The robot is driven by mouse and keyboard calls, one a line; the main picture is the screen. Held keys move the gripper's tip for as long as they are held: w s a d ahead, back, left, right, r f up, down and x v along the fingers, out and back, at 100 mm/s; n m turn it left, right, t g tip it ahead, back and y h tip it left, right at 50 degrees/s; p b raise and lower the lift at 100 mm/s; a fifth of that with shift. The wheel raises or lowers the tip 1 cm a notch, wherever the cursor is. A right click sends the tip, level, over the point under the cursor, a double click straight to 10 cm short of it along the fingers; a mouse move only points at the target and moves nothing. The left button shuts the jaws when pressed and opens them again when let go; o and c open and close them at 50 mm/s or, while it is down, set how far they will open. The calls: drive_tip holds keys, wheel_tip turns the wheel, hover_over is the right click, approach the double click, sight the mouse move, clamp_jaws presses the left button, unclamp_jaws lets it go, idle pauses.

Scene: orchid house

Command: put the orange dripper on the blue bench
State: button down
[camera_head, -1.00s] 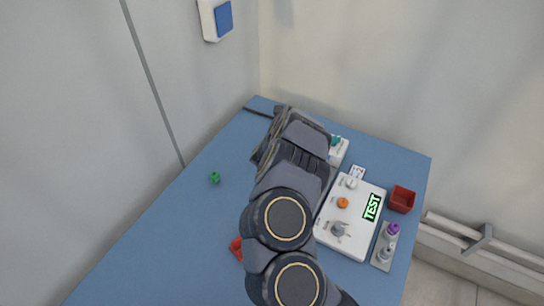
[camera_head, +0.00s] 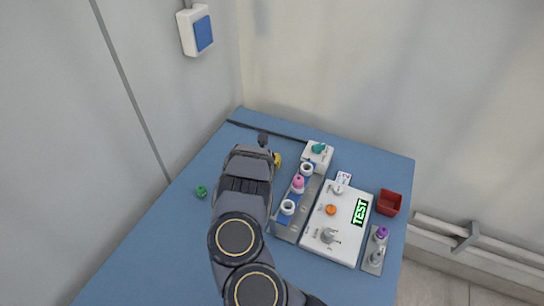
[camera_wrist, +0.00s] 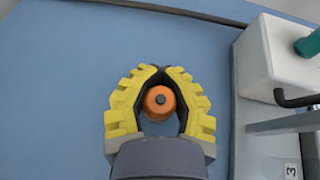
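The orange dripper (camera_wrist: 160,99) shows in the wrist view as a small orange ring with a dark centre. It sits between the curved yellow fingers of my gripper (camera_wrist: 161,69). The fingertips are close together beyond it, and the dark inner pads lie against its sides. The blue bench (camera_wrist: 60,85) is behind and below it; I cannot tell the height between them. In the head view my gripper is mostly hidden by my arm, with a bit of yellow finger (camera_head: 277,159) showing over the blue bench (camera_head: 160,240), left of the rack. The dripper is hidden there.
A grey rack (camera_head: 286,232) holds a pink piece (camera_head: 298,183) and white rings. Right of it are a white box (camera_head: 326,246) with an orange knob (camera_head: 331,210) and a red bin (camera_head: 389,203). A green piece (camera_head: 201,191) lies left. The bench's left is mostly clear.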

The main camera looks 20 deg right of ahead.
drive_tip(key=shift+f, duration=0.15)
drive_tip(key=c, duration=1.2)
unclamp_jaws()
drive_tip(key=shift+o, duration=0.2)
